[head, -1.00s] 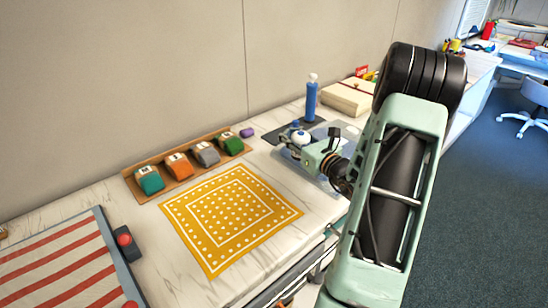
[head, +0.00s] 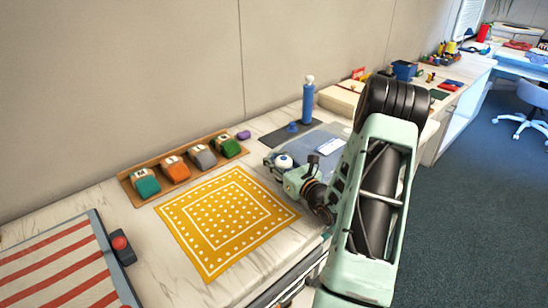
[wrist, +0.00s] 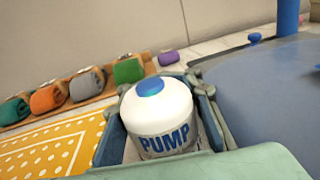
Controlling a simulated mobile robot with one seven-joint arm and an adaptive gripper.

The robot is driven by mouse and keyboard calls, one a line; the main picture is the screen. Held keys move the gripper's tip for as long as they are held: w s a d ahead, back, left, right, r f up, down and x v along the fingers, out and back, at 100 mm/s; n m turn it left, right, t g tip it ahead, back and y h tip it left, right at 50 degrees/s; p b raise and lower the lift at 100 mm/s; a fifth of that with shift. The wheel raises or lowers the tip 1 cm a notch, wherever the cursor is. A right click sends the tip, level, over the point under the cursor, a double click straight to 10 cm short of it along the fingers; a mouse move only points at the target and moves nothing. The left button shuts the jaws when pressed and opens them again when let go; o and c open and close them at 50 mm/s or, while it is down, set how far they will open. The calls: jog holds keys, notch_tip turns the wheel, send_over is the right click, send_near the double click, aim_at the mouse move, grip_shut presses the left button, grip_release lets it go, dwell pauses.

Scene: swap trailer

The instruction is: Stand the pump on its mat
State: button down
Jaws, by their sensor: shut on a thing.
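The pump (wrist: 160,118) is a white, round-shouldered container with a blue cap and the word PUMP in blue. My gripper (head: 283,168) is shut on it, with a finger at each side in the wrist view. The pump's white top (head: 284,160) also shows in the head view, and it looks about upright. Its base is hidden, so I cannot tell whether it touches the counter. A yellow dotted mat (head: 262,224) lies just left of the gripper. A grey-blue mat (head: 318,140) lies behind and to its right. No mat is marked as the pump's.
A tall blue bottle (head: 308,103) and a small blue knob (head: 292,127) stand behind the gripper. A wooden tray (head: 151,172) holds several coloured rolls, with a purple piece (head: 243,135) beside it. A striped board (head: 60,268) lies at left. The yellow mat is empty.

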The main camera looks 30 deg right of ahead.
jog(key=c, duration=2.1)
grip_release()
jog(key=shift+f, duration=0.15)
jog(key=o, duration=0.4)
jog(key=shift+o, duration=0.2)
